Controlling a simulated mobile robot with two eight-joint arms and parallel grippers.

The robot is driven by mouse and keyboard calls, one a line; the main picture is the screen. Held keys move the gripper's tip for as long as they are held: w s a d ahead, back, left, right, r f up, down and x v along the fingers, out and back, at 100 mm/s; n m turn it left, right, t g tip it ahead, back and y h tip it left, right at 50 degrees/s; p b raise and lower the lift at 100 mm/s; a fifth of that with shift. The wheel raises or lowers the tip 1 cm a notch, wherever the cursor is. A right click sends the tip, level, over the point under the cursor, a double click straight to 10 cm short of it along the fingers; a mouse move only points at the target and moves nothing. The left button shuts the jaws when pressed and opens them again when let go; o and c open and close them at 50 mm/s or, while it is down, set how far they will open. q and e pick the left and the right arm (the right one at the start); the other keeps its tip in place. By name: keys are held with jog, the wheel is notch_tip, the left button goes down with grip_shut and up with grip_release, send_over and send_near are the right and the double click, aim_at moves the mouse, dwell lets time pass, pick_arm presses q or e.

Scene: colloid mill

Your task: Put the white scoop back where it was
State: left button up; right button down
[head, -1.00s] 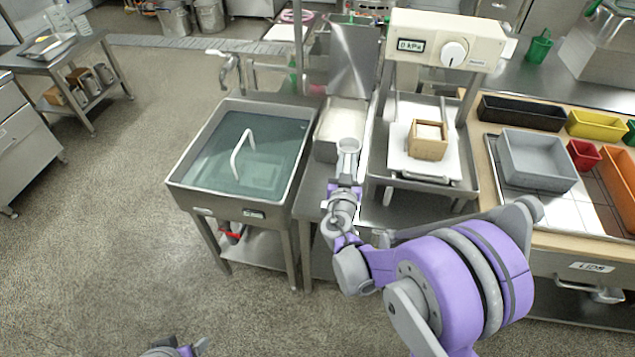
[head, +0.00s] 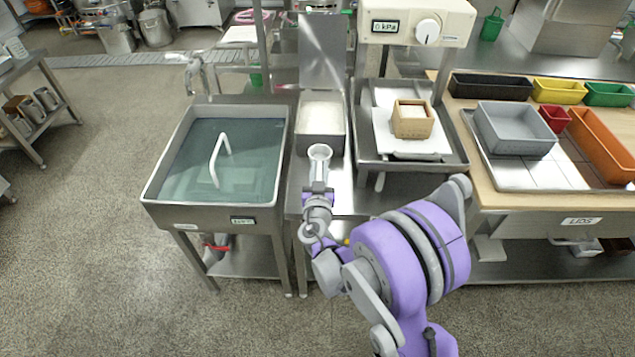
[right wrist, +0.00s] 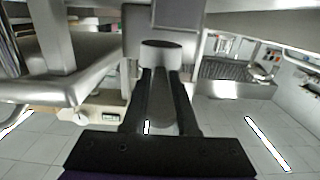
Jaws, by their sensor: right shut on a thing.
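My right gripper (head: 318,190) is shut on the white scoop (head: 320,153). The scoop's round, pale bowl points away from me, in front of the steel bin (head: 321,143) of white material. The bowl overlaps the bin's front wall in the head view, and I cannot tell whether they touch. In the right wrist view the scoop (right wrist: 161,48) shows its round end beyond the dark fingers of the right gripper (right wrist: 162,85), its handle between them. What the scoop's bowl holds is not clear. My left gripper is out of view.
A water-filled sink (head: 222,165) stands left of the bin. Further right are a grey tub (head: 515,130) and several coloured trays. Floor is clear at left.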

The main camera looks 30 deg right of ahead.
jog(key=shift+f+b, duration=0.65)
jog(key=shift+f, duration=1.8)
jog(key=shift+f, duration=0.1)
jog(key=c, duration=0.7)
grip_release()
